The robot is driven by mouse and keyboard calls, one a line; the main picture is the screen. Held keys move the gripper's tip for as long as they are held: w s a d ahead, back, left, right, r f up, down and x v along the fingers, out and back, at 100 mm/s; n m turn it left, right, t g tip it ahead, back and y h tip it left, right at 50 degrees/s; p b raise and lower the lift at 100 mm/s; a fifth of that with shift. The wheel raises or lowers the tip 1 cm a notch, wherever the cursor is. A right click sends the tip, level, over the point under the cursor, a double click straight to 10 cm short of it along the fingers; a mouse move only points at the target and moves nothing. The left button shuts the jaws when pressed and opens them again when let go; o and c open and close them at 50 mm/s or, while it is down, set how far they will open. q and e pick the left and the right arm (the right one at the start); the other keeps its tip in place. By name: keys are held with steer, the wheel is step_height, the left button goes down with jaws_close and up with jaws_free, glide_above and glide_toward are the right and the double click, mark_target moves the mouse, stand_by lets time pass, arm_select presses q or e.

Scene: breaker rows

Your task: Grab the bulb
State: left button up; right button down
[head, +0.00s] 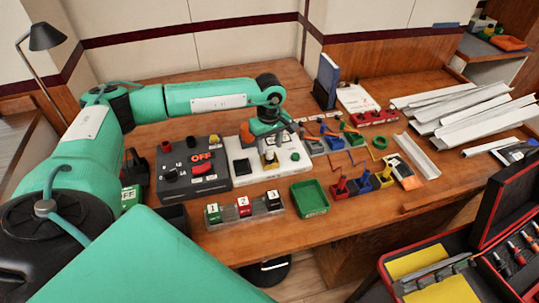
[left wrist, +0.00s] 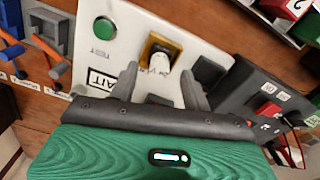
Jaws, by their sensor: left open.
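A small white bulb (left wrist: 159,60) sits in a yellow-brown square holder (left wrist: 170,46) on a white panel (left wrist: 125,50). The panel also shows in the head view (head: 287,170), partly hidden by my left gripper (head: 269,150). My left gripper is open over the panel. In the left wrist view its two fingers (left wrist: 158,76) point toward the bulb, one on each side of it in the picture. The gap between them looks empty; I cannot tell whether they touch the bulb. My right gripper is not in view.
A dark box with a red OFF switch (head: 203,168) stands left of the panel. In front are labelled switches (head: 243,206) and a green tray (head: 310,198). Coloured breakers (head: 362,183) and white rails (head: 470,112) lie to the right. An open case (head: 440,262) is at front right.

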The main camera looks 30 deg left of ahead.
mark_target(269, 156)
arm_select(q)
steer(key=shift+f, duration=1.45)
jaws_close()
